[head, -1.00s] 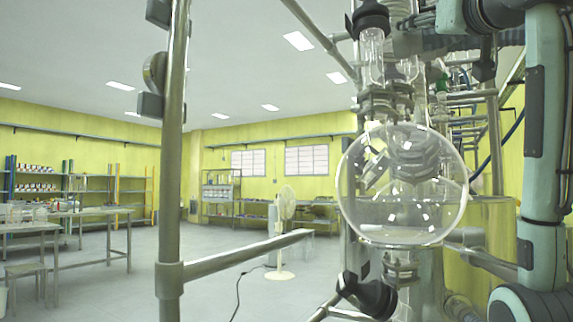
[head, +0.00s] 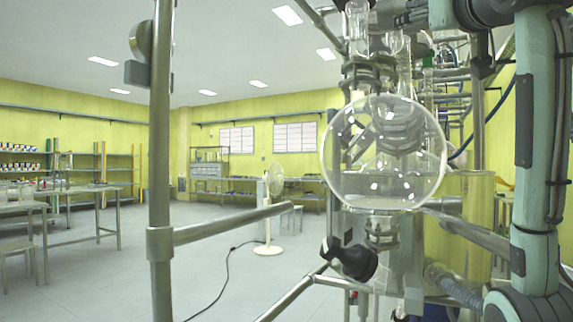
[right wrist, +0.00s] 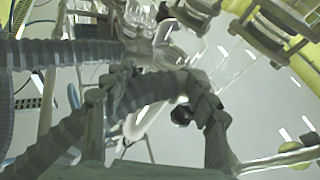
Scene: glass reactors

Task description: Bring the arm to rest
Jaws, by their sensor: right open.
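My right arm (head: 537,150) stands at the right edge of the head view, bent beside the glass reactor. My right gripper (right wrist: 152,92) shows in the right wrist view with its two fingers spread apart. Ribbed grey hoses (right wrist: 120,108) cross the view close to and between the fingers; I cannot tell whether they touch. No held object is visible. My left gripper is out of view. The round glass flask (head: 384,152) hangs in the reactor frame, left of my right arm in the head view.
A vertical metal post (head: 160,170) and a horizontal bar (head: 230,225) of the frame stand close in front. A black clamp knob (head: 350,260) sits below the flask. A white fan (head: 268,205) and a table (head: 85,192) are farther back, with open floor between.

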